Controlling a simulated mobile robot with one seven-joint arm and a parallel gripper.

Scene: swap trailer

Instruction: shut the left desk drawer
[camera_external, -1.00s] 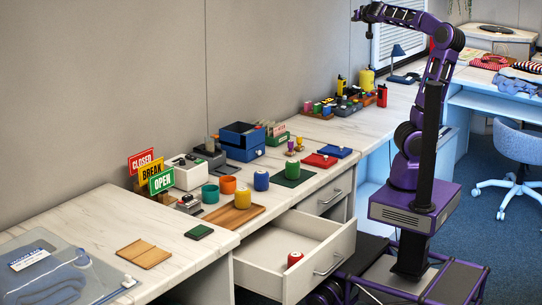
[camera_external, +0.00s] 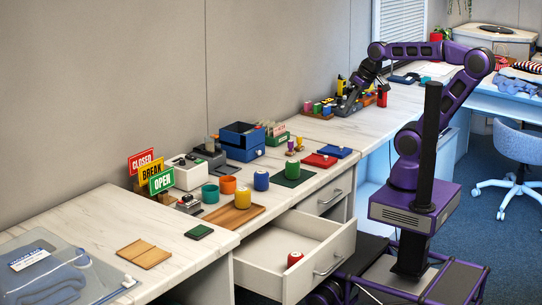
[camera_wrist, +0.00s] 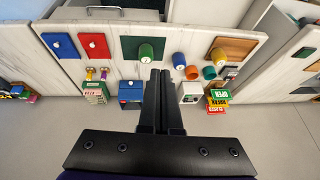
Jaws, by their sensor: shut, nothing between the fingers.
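The left desk drawer (camera_external: 318,278) is pulled well out from the white desk in the external view. A red object (camera_external: 295,259) lies inside it. Its front carries a grey bar handle. My gripper (camera_external: 347,106) hangs down above the far part of the desk, well behind the drawer and apart from it. In the wrist view my gripper (camera_wrist: 160,75) has its two dark fingers together and holds nothing. That view looks down on the desk; whether the open drawer shows at its top edge is hard to tell.
A closed drawer (camera_external: 329,200) with a handle is beside the open one. The desktop holds a wooden tray (camera_external: 215,217) with a yellow spool, a green mat (camera_external: 288,182), a blue box (camera_external: 242,140) and small signs (camera_external: 160,181). A blue chair (camera_external: 515,145) stands right.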

